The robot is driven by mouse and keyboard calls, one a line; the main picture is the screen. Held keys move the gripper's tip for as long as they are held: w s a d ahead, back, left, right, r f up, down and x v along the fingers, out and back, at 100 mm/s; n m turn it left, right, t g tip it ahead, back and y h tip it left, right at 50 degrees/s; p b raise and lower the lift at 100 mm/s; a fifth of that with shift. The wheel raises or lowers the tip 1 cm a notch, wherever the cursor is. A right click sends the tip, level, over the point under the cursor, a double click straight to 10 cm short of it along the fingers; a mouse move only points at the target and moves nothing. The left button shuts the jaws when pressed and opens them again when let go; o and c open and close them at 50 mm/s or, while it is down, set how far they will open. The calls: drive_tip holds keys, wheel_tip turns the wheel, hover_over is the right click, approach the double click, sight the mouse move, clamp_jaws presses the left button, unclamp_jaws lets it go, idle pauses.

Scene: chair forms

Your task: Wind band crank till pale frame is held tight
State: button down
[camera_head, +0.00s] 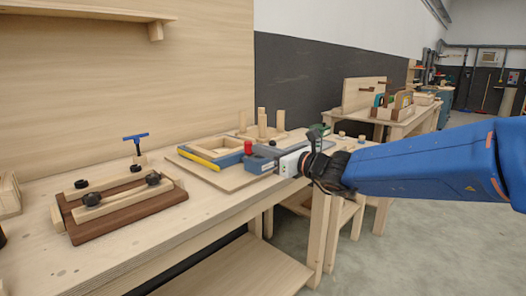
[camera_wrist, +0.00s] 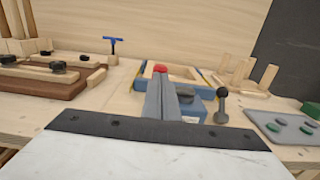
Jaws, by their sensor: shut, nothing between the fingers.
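The pale frame (camera_head: 213,147) lies flat on a board on the bench; it also shows in the wrist view (camera_wrist: 147,72). A band with a yellow strip (camera_head: 203,160) and blue parts runs around it. A blue block (camera_head: 258,165) with a red knob (camera_head: 248,147) stands at its near right side. In the wrist view a dark crank (camera_wrist: 222,96) with a round knob sticks out right of this block. My gripper (camera_wrist: 162,86) is shut and empty, close above the block; its fingers hide part of the block. I cannot tell whether it touches.
A dark brown board (camera_head: 128,208) with pale bars and black knobs lies on the left. A blue T-handle (camera_head: 136,138) stands behind it. Pale upright posts (camera_head: 262,122) stand behind the frame. A grey plate with green pieces (camera_wrist: 285,126) lies on the right.

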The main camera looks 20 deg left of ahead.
drive_tip(key=shift+x, duration=0.85)
drive_tip(key=shift+d, duration=0.1)
idle(0.6)
drive_tip(key=v, duration=0.7)
drive_tip(key=shift+s+d, duration=0.2)
drive_tip(key=shift+d, duration=0.15)
idle(0.3)
